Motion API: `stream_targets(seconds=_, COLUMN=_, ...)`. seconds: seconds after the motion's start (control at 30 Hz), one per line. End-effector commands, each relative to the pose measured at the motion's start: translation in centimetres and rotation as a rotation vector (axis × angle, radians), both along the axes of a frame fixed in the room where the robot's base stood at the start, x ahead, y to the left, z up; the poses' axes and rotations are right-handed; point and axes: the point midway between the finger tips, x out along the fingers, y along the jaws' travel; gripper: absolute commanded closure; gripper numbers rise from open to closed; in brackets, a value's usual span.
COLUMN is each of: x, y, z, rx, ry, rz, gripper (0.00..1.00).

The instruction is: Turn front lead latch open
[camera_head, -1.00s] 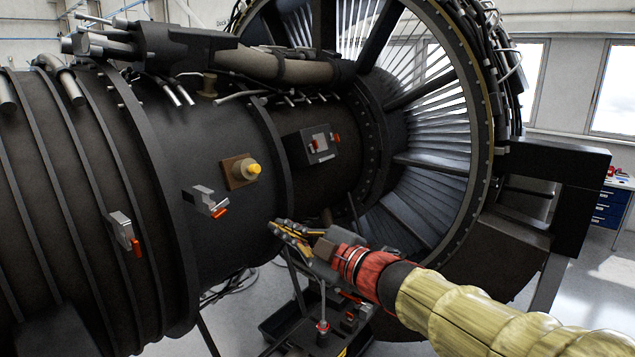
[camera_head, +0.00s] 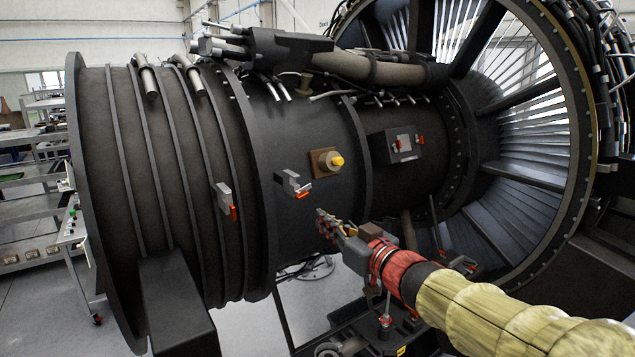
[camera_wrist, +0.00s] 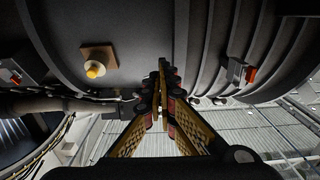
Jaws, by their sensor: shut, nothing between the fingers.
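Three latches with orange-red handles sit on the dark engine casing; I cannot tell which is the front lead latch. A left latch (camera_head: 225,198) is by the ribs, a middle latch (camera_head: 296,184) is left of the yellow knob, and a right latch (camera_head: 405,146) is on a dark plate. My gripper (camera_head: 322,216) is shut and empty, just below and right of the middle latch, apparently apart from it. In the wrist view, the shut fingers (camera_wrist: 162,66) point at the casing. One latch (camera_wrist: 238,71) shows to their right; the middle latch is not clearly visible there.
A yellow knob (camera_head: 330,161) on a brown plate protrudes close above my gripper. A raised flange ring (camera_head: 357,150) stands right of it. A dark support block (camera_head: 177,300) is at the lower left, and a wheeled rack (camera_head: 30,245) stands beyond.

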Motion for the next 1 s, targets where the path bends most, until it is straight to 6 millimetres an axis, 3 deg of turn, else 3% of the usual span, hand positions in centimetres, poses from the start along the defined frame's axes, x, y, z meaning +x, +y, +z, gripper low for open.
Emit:
stream_targets(seconds=0.5, x=4.6, y=3.2, z=0.0, rx=-0.003, ry=-0.001, rz=0.002, gripper=1.0)
stream_targets(seconds=1.0, x=5.2, y=3.6, z=-0.1, rx=-0.003, ry=-0.001, rz=0.001, gripper=1.0)
